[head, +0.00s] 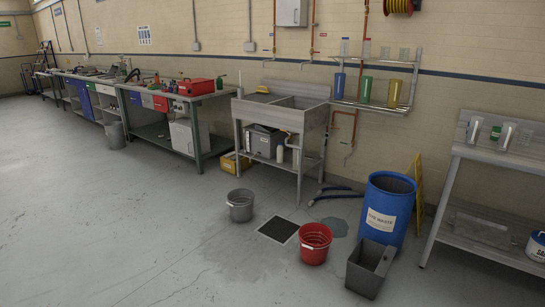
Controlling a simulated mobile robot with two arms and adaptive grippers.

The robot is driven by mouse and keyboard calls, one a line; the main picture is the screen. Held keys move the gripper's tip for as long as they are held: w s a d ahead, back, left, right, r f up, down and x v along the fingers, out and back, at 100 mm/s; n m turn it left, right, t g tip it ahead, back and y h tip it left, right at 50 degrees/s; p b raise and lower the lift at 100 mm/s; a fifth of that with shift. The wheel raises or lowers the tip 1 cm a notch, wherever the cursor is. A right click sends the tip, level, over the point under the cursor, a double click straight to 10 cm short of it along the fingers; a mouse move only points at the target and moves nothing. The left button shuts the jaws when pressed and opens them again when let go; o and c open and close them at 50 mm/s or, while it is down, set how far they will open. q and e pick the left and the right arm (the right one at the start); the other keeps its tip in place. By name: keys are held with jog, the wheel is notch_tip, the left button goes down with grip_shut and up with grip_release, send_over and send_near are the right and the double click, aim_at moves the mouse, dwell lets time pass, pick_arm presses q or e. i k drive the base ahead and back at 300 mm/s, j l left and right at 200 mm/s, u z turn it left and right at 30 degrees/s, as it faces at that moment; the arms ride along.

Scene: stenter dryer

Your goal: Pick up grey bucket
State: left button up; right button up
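A round grey bucket (240,205) stands upright on the concrete floor near the middle of the head view, in front of the sink unit. Its inside looks empty, and a pale patch shows near its rim. Another grey container, a square-sided bin (366,273), stands at the lower right beside the blue barrel. A further grey bucket-like bin (115,135) stands by the workbench at the left. Neither of my grippers shows in the view.
A red bucket (315,243), a dark floor grate (278,229) and a blue barrel (388,208) stand or lie right of the grey bucket. The sink unit (281,131) and green-framed workbench (177,111) line the wall. The left floor is clear.

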aim_at(237, 196)
jog(key=i+j+u, duration=0.1)
jog(key=i+u, duration=0.3)
jog(key=i, duration=1.9)
